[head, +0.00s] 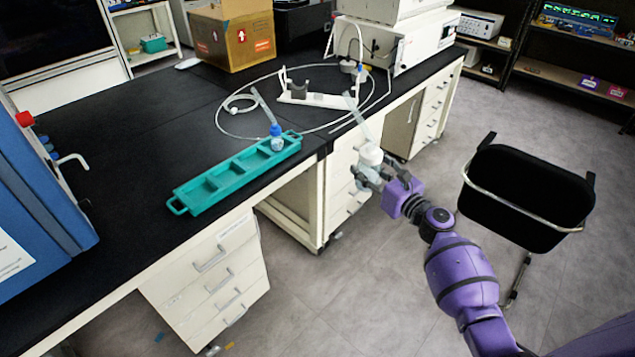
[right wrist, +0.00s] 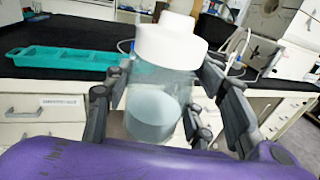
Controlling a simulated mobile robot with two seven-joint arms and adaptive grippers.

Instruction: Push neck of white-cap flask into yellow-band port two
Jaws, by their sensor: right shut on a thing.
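The white-cap flask (head: 370,155) is in my right gripper (head: 372,178), held off the table's front edge, to the right of the teal tray. In the right wrist view the flask (right wrist: 152,112) is clear, with pale liquid and a wide white cap (right wrist: 170,46). The gripper fingers (right wrist: 158,105) are closed around its body from both sides. A clear slanted tube (head: 356,112) rises above the cap in the head view. A yellow-band port cannot be made out in either view. My left gripper is not in view.
A blue cabinet (head: 50,215) with a red knob and white handle stands at left. Coiled tubing and a white stand (head: 312,100) lie behind. A black chair (head: 525,185) is at right.

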